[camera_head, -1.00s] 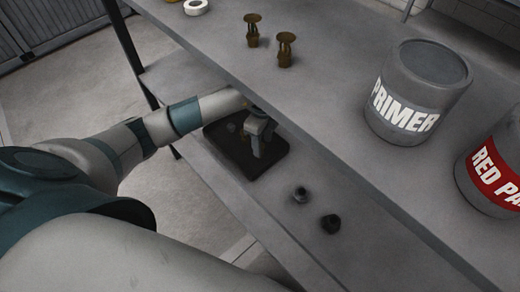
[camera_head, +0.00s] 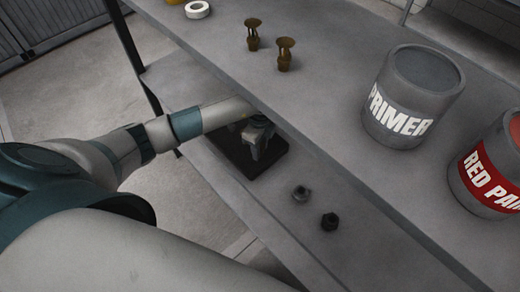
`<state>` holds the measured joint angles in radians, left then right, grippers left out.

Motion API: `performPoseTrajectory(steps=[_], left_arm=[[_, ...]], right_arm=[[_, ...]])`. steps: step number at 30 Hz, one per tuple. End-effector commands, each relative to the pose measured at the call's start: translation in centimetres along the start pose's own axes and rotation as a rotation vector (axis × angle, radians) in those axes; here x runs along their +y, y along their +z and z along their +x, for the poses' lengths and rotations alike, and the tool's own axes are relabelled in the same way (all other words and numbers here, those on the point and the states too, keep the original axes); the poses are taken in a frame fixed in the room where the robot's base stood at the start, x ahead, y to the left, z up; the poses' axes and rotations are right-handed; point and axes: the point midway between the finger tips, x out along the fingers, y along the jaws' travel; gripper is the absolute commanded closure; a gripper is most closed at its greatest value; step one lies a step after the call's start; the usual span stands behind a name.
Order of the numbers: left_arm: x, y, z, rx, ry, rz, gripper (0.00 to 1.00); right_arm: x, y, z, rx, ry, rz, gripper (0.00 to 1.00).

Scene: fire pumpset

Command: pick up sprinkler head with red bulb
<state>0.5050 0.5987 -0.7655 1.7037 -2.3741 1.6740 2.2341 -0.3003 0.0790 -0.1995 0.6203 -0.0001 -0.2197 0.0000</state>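Two brass-coloured sprinkler heads stand upright on the upper shelf, a left one (camera_head: 252,36) and a right one (camera_head: 285,55). I cannot make out a bulb colour on either. My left arm reaches under the upper shelf's edge. My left gripper (camera_head: 259,147) points down over a dark tray (camera_head: 241,168) on the lower shelf, well below the two sprinkler heads. Its fingers are small and dim, so their opening and any held thing cannot be told. The arm hides part of the tray. My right gripper is not in view.
A grey PRIMER can (camera_head: 411,98) and a RED PAINT can (camera_head: 492,172) stand on the upper shelf (camera_head: 330,110). A white tape roll (camera_head: 197,9) lies at the back. Two small dark fittings (camera_head: 301,193) (camera_head: 330,221) sit on the lower shelf. The upper shelf's edge overhangs my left gripper.

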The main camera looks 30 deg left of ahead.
Motion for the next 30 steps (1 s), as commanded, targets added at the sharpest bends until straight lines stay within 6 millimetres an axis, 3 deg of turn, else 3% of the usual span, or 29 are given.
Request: performPoseTrajectory(steps=[1, 3, 17, 23, 30], left_arm=[[0.0, 0.0, 0.0, 0.000, 0.000, 0.000, 0.83], [0.0, 0.0, 0.0, 0.000, 0.000, 0.000, 0.99], [-0.1, 0.0, -0.6, 0.001, -0.002, 0.000, 0.99], [-0.1, 0.0, -2.4, 0.001, -0.004, 0.002, 0.99], [-0.2, 0.0, -6.0, 0.001, -0.005, 0.001, 0.99]], right_arm=[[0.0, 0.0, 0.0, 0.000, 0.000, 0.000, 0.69], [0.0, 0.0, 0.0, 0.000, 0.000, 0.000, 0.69], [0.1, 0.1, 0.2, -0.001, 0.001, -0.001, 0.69], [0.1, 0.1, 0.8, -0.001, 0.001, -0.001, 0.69], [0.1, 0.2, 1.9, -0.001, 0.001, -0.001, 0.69]])
